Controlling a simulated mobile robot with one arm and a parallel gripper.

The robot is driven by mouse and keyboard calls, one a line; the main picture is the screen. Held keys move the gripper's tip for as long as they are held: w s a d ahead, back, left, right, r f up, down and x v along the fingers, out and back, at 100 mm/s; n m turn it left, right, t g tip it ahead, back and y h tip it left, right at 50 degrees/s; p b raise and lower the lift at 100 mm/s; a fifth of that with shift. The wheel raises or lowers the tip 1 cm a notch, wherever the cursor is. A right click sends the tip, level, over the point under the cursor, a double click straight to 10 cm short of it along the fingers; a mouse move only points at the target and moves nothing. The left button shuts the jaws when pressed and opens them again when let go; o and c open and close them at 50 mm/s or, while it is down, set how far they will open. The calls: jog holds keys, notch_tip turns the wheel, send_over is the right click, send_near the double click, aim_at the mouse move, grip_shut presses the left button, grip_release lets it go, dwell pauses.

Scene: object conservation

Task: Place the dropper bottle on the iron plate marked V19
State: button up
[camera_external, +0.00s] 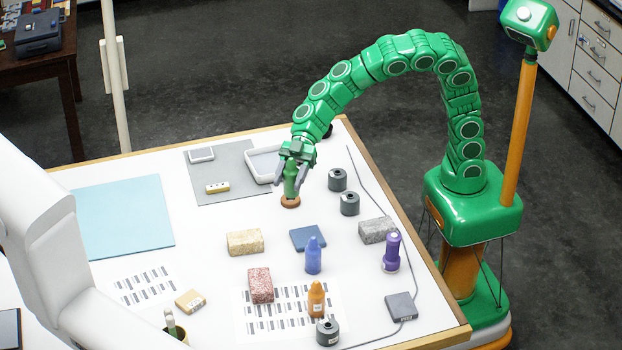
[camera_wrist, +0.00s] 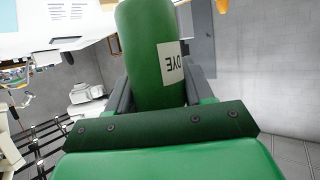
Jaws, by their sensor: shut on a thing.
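My gripper (camera_external: 291,178) is shut on a green bottle (camera_external: 291,188) near the back of the white table. In the wrist view the green bottle (camera_wrist: 145,50) stands between my fingers (camera_wrist: 155,95), with a white label reading "DYE". Its lower end is at a brown round piece (camera_external: 290,203); I cannot tell whether they are joined or only touching. A dark grey square plate (camera_external: 401,306) with a small label on its front edge lies at the front right. A blue-grey plate (camera_external: 308,238) lies mid-table. No V19 marking is readable on either.
Blue (camera_external: 313,258), orange (camera_external: 316,298) and purple (camera_external: 391,252) bottles stand to the front. Stone blocks (camera_external: 261,285), dark cylinders (camera_external: 349,204) and a cable (camera_external: 413,268) are around them. A grey mat with a white tray (camera_external: 263,178) lies behind. The light blue mat (camera_external: 122,220) is clear.

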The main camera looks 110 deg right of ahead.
jog(key=s+a+n+g+y, duration=0.2)
jog(key=a+n+g, duration=0.1)
jog(key=a, duration=0.8)
jog(key=n+g, duration=0.9)
jog(key=g, duration=0.1)
send_over(406, 308)
notch_tip(406, 308, down, 6)
jog(key=shift+f, duration=3.6)
jog(key=shift+f, duration=0.1)
jog(key=o, duration=1.1)
